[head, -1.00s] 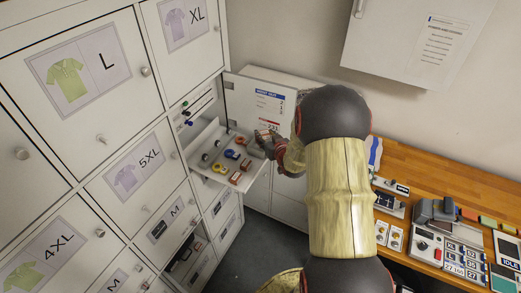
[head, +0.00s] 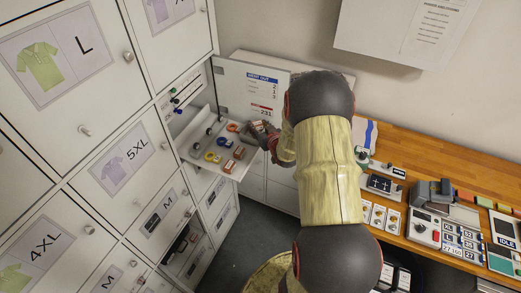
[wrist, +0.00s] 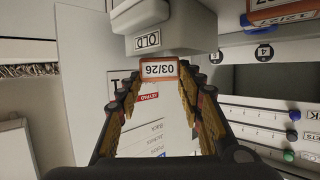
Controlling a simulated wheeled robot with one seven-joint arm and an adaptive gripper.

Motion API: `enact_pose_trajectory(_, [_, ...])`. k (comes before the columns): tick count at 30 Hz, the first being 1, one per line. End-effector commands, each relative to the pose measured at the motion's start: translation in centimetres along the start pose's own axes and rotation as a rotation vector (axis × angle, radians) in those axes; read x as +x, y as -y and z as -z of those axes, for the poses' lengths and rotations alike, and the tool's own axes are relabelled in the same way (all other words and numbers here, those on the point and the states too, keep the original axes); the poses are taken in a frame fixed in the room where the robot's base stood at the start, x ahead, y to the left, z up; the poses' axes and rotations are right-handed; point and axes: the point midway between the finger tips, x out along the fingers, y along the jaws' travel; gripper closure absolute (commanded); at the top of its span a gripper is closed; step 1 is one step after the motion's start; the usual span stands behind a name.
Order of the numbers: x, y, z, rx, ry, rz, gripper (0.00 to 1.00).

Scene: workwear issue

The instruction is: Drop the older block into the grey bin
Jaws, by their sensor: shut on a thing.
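My gripper (wrist: 158,80) is shut on a small block (wrist: 158,70) with an orange edge and a white label reading 03/26, upside down in the wrist view. In the head view the block (head: 254,126) shows at my gripper (head: 262,131), above the far right side of the pulled-out shelf. A grey bin (wrist: 175,36) labelled OLD is just beyond the held block in the wrist view. I cannot tell whether the two touch. Another orange-edged block (wrist: 284,14) shows at the top right, its label partly cut off.
The white shelf (head: 198,158) carries coloured rings and two reddish blocks (head: 234,160). An open locker door (head: 236,95) with a notice stands behind it. Locker fronts (head: 130,165) line the left. A wooden bench (head: 425,170) with devices is at right.

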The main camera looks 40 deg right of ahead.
Motion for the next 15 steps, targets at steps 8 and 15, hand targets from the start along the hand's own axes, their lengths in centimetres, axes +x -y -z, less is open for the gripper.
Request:
enact_pose_trajectory(8, [0.01, -0.01, 0.06, 0.000, -0.001, 0.000, 0.60])
enact_pose_trajectory(15, [0.00, -0.01, 0.06, 0.000, -0.001, 0.000, 0.46])
